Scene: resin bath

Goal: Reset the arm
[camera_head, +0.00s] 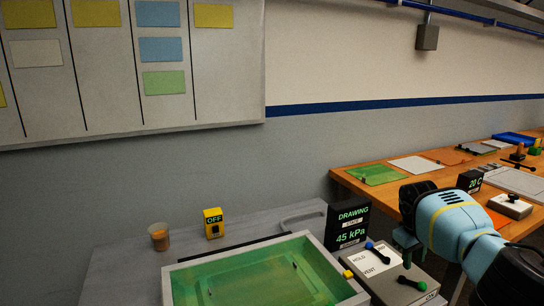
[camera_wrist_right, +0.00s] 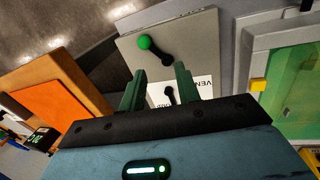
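My right arm comes in from the right in the head view, with its gripper (camera_head: 406,248) above the back right part of a grey valve box (camera_head: 376,282). The box carries a blue-knobbed lever (camera_head: 369,246), a green-knobbed lever (camera_head: 422,286) and a white plate with HOLD and VENT. In the right wrist view, the two green fingers of the gripper (camera_wrist_right: 158,80) stand apart with nothing held between them. The green-knobbed lever (camera_wrist_right: 155,48) lies beyond the fingertips, apparently untouched. My left gripper is in neither view.
A green resin tray (camera_head: 175,285) stands left of the valve box. A black display (camera_head: 347,225) reads DRAWING, 45 kPa. A yellow OFF switch (camera_head: 213,223) and an amber cup (camera_head: 159,237) stand behind the tray. A wooden bench (camera_head: 345,180) with panels and tools lies right.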

